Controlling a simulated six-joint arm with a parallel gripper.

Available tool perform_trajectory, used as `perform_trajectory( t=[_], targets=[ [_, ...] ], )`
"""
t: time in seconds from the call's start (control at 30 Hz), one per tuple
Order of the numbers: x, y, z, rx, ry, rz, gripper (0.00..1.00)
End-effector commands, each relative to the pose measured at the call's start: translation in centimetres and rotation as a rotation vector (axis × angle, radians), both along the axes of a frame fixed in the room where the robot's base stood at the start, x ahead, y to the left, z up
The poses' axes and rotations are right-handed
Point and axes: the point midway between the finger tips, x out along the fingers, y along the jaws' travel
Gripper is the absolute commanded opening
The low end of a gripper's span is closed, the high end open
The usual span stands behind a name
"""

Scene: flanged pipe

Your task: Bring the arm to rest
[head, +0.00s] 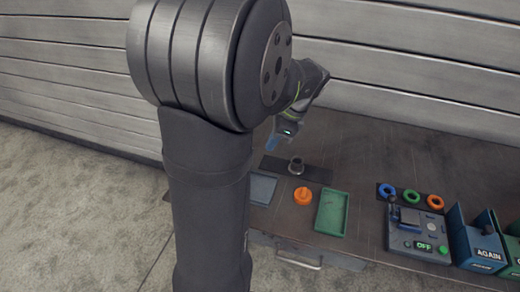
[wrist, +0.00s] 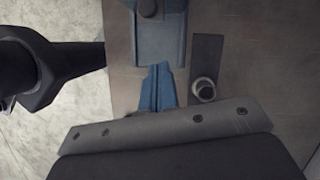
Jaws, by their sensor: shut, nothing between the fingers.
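My gripper (head: 272,142) hangs above the back left part of the workbench in the head view, partly behind my own arm. Its blue fingers (wrist: 158,88) are together in the wrist view, with nothing held between them. A short grey upright pipe piece (head: 296,165) stands on a dark plate (head: 318,174), below and to the right of the fingers in the head view. The same pipe piece (wrist: 203,90) shows in the wrist view just right of the fingers, apart from them.
On the bench (head: 345,145) are a blue-grey tray (head: 262,190), an orange knobbed part (head: 302,196), a green tray (head: 332,212), several coloured rings (head: 411,196), a control box (head: 418,232) reading OFF and a blue bin (head: 476,245) marked AGAIN. A slatted wall (head: 420,60) stands behind.

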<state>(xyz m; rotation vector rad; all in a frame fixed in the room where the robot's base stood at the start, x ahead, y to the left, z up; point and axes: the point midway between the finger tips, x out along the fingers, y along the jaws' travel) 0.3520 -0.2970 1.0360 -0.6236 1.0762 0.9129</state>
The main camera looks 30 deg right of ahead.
Motion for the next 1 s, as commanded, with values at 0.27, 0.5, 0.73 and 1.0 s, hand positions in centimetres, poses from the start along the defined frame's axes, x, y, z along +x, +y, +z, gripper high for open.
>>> perform_trajectory(
  t=[0.27, 0.5, 0.73, 1.0],
  targets=[
    [-0.9, -1.7, 4.5, -0.002, 0.001, -0.001, 0.0],
    [-1.2, -1.9, 5.5, 0.0, 0.002, 0.0, 0.0],
    [-1.2, -1.9, 5.5, 0.0, 0.002, 0.0, 0.0],
    [-0.8, -1.2, 3.5, 0.003, 0.004, 0.001, 0.0]
  ],
)
